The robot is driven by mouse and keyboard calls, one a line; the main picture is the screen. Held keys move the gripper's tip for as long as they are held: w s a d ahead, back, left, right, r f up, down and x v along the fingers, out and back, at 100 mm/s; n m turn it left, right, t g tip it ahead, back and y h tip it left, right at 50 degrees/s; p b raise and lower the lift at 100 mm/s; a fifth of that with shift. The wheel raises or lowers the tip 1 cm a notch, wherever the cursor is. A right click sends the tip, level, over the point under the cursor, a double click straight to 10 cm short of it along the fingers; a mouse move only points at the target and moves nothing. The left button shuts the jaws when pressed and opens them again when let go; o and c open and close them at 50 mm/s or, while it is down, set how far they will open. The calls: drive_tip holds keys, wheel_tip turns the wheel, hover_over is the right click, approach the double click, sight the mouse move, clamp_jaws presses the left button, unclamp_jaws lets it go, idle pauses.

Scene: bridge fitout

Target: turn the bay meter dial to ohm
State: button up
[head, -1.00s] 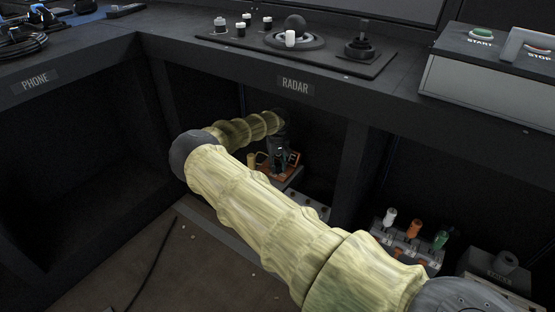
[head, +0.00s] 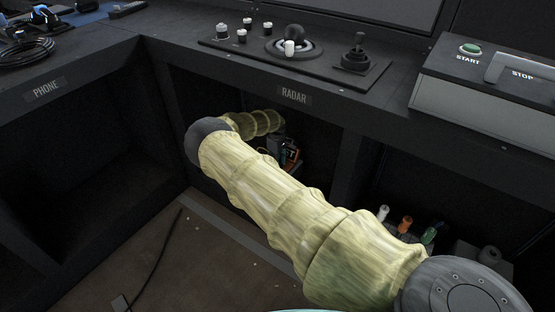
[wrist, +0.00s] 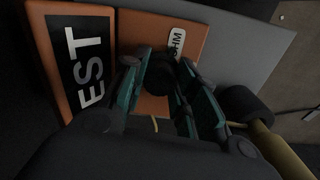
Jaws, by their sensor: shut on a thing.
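The bay meter (wrist: 150,104) is an orange box in the wrist view, with a black plate (wrist: 88,62) reading "EST", its first part cut off. A white label (wrist: 177,42), partly covered by a finger and reading "HM", sits at its top edge. A dark round dial (wrist: 159,76) lies between my fingers. My gripper (wrist: 164,62) is shut on this dial. In the head view the meter (head: 292,154) is a small orange patch inside the radar bay, largely hidden by my gripper and forearm. The dial's pointer direction cannot be made out.
The desk edge with the RADAR sign (head: 294,95) overhangs the bay. A divider (head: 352,160) stands to its right. White, orange and green handles (head: 405,224) stand in the right bay. A cable (head: 160,250) lies on the floor.

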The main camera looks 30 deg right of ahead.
drive_tip(key=shift+s, duration=0.1)
idle(0.3)
drive_tip(key=o, duration=1)
drive_tip(key=shift+r, duration=0.15)
drive_tip(key=shift+r, duration=0.6)
wheel_tip(320, 180, up, 6)
